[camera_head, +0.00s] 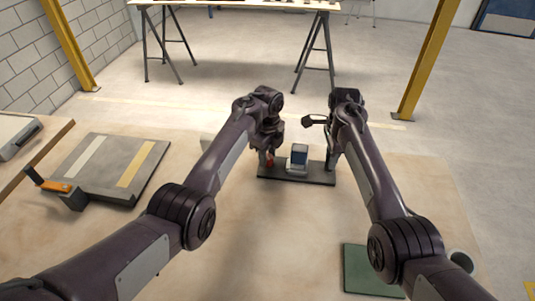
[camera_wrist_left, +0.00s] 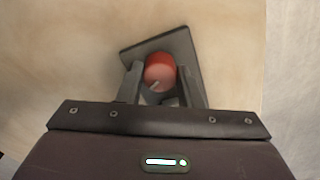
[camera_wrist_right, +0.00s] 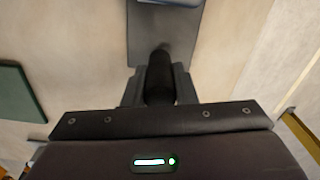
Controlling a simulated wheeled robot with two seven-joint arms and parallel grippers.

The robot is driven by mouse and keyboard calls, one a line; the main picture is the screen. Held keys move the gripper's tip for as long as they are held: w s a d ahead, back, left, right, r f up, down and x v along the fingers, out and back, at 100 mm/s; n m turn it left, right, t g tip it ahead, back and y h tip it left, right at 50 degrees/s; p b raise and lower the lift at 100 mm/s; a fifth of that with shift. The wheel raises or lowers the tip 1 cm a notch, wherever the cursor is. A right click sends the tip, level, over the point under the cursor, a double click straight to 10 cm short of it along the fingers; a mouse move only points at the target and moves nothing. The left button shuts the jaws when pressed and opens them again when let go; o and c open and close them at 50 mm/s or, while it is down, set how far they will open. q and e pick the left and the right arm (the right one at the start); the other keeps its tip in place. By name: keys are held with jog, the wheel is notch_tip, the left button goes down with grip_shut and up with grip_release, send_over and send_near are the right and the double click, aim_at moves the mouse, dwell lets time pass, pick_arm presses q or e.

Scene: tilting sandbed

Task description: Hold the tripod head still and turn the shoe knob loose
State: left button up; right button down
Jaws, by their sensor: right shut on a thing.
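The tripod head stands on a dark base plate (camera_head: 296,178); a grey and blue block (camera_head: 299,155) is in its middle. The red shoe knob (camera_head: 269,160) is at the left end and also shows in the left wrist view (camera_wrist_left: 160,70). My left gripper (camera_wrist_left: 159,85) is open, with one finger on each side of the knob and a small gap visible. My right gripper (camera_wrist_right: 159,85) is shut on a black upright handle (camera_wrist_right: 160,72) at the plate's right end. In the head view the right fingers are largely hidden behind the arm.
A grey panel (camera_head: 108,168) with pale and yellow strips lies on the table at left, beside an orange-topped clamp-like thing (camera_head: 60,190). A green mat (camera_head: 368,270) lies near the front right. The table in front of the plate is clear.

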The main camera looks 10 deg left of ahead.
pick_arm(q)
jog(key=c, duration=0.4)
jog(key=shift+c, duration=0.2)
